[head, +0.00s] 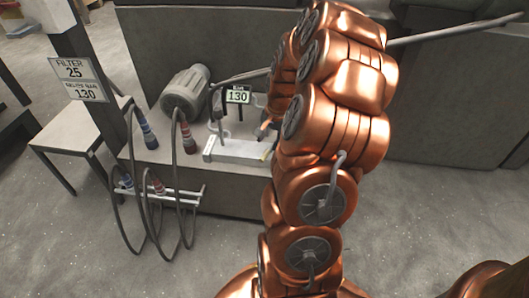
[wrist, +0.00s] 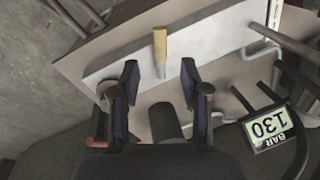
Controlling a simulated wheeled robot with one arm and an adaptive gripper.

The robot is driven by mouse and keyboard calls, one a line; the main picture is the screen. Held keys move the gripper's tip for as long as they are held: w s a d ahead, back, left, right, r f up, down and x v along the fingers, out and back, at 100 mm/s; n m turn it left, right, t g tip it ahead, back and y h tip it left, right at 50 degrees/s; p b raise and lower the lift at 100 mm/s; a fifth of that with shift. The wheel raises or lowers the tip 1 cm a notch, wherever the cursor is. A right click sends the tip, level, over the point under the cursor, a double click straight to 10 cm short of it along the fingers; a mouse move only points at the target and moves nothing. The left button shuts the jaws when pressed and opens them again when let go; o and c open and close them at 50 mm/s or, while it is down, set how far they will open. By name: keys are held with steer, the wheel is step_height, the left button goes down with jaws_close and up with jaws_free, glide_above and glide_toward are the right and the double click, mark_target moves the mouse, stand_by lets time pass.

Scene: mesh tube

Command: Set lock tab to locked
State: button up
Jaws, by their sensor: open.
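A tan tab (wrist: 160,44) with a metal stem stands out from a pale grey block in the wrist view. I take it to be the lock tab; its locked direction is not legible. My gripper (wrist: 159,78) is open, with one dark finger on each side of the stem's line. The tab lies just beyond the fingertips, roughly centred between them, and no contact shows. In the head view the pale block (head: 236,151) sits on the bench, and my copper arm hides much of its right end.
A display reading 130 (wrist: 268,128) stands right of my gripper, with dark pipes near it. It also shows in the head view (head: 238,96). A grey motor (head: 186,91) and hoses with blue (head: 147,134) and red (head: 187,137) grips are to the left.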

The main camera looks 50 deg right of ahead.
mark_target(264, 155)
steer(key=f, duration=0.2)
steer(key=w+f+b, duration=0.1)
steer(key=f, duration=0.4)
steer(key=shift+w+a+f+b, duration=0.2)
steer(key=shift+w+b, duration=0.05)
steer(key=shift+b, duration=0.15)
jaws_close()
stand_by(0.3)
